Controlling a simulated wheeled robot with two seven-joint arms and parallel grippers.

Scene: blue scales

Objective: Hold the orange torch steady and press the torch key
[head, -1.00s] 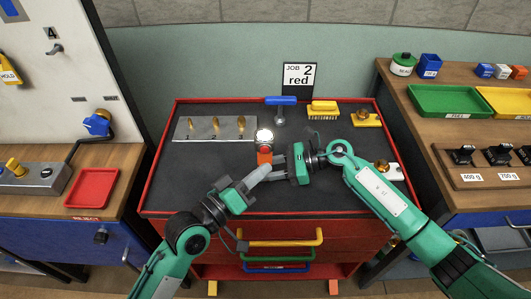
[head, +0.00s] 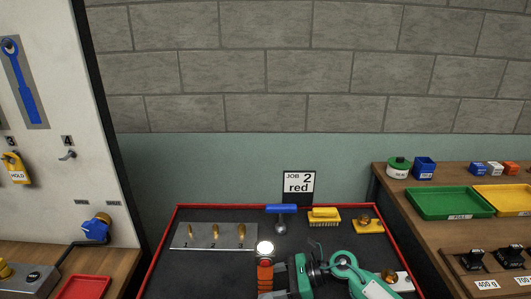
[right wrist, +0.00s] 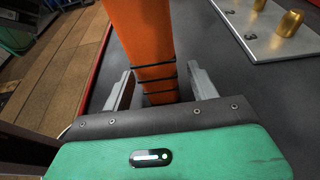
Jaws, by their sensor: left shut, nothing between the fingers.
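The orange torch (head: 265,274) stands upright on the dark top of the red cabinet in the head view, its bright white lens end up. Dark bands ring its body. My right gripper (head: 275,280) is at the torch's right side, low in the head view. In the right wrist view the torch (right wrist: 145,40) runs down between the two grey fingers (right wrist: 163,82). The fingers are apart, with a gap at least on the right side, so the gripper looks open around it. The torch key cannot be made out. My left gripper is not in view.
Behind the torch are a metal plate with brass pegs (head: 214,236), a blue-handled tool (head: 281,218), a yellow brush (head: 324,217) and a yellow block with a brass knob (head: 367,225). A "JOB 2 red" card (head: 298,187) stands at the back. Side benches flank the cabinet.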

